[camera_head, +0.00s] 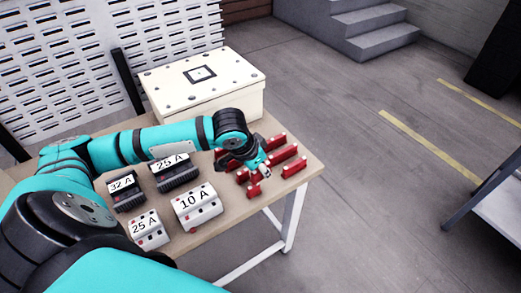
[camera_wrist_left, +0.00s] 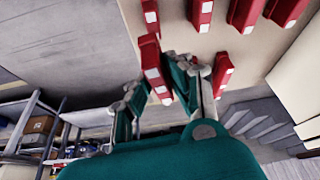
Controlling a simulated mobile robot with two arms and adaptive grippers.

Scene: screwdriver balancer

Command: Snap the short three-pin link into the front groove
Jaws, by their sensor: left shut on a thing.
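Several red links with white end faces lie in rows at the right end of the table, such as the link in front (camera_head: 254,190) and the link at right (camera_head: 294,167). My left gripper (camera_head: 263,169) reaches down among them. In the left wrist view its fingers (camera_wrist_left: 160,88) are shut on a red link (camera_wrist_left: 153,66), with another red link (camera_wrist_left: 222,73) just right of the fingers. The held link's pins are hidden, and I cannot tell its pin count. No groove can be made out clearly. My right gripper is not in view.
Breakers stand on the table (camera_head: 185,243): a white 10 A (camera_head: 197,206), a white 25 A (camera_head: 149,230), a dark 25 A (camera_head: 174,172) and a dark 32 A (camera_head: 124,191). A cream box (camera_head: 204,83) stands behind. The table's right edge is close to the links.

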